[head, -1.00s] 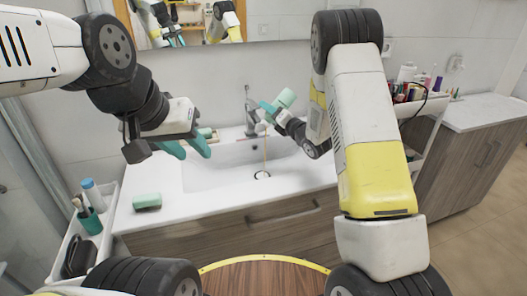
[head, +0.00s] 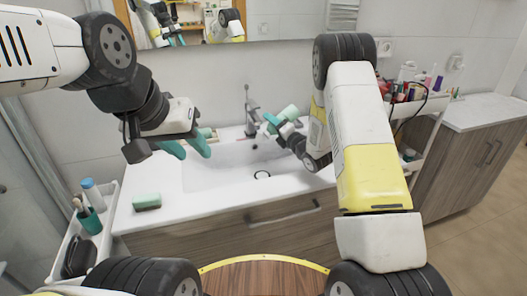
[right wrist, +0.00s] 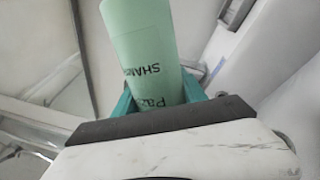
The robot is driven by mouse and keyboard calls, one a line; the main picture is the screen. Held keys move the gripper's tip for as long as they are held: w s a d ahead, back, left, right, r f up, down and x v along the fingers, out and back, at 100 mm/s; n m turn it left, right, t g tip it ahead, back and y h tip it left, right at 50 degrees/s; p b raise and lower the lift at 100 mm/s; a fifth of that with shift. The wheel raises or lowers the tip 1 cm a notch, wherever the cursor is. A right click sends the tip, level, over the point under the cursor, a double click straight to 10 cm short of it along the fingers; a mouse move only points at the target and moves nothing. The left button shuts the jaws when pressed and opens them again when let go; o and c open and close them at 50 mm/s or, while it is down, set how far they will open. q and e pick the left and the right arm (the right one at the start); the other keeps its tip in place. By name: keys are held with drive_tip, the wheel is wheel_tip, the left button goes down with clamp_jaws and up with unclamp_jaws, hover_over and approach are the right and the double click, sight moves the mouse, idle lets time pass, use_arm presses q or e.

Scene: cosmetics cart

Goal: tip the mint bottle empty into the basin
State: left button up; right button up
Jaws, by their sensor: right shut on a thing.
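The mint bottle (head: 288,114) is held in my right gripper (head: 275,122) above the right part of the basin, in front of the faucet. It is tilted, and no stream shows from it. In the right wrist view the mint bottle (right wrist: 142,55) stands between the teal fingers (right wrist: 155,100), with dark print on its side. My left gripper (head: 188,150) is open and empty above the left part of the basin.
A faucet (head: 250,112) stands behind the basin. A mint block (head: 147,201) lies on the counter at left. A white cart (head: 62,235) with a teal cup (head: 90,221) is at far left. A shelf with cosmetics (head: 412,95) is at right.

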drive_tip(key=shift+s+r, duration=0.1)
drive_tip(key=shift+w+d+f+m, duration=0.15)
drive_tip(key=shift+f+m, duration=0.1)
drive_tip(key=shift+m, duration=0.35)
drive_tip(key=shift+w+d+f+m, duration=0.1)
drive_tip(key=shift+f+m, duration=0.1)
drive_tip(key=shift+m, duration=0.4)
drive_tip(key=w+d+m, duration=0.1)
drive_tip(key=m, duration=0.6)
drive_tip(key=w+d+m+h+b, duration=0.1)
drive_tip(key=d+m, duration=0.1)
drive_tip(key=m, duration=0.6)
drive_tip(key=w+d+m+b, duration=0.1)
drive_tip(key=m, duration=0.6)
drive_tip(key=shift+d+f+h, duration=0.25)
drive_tip(key=shift+h, duration=0.15)
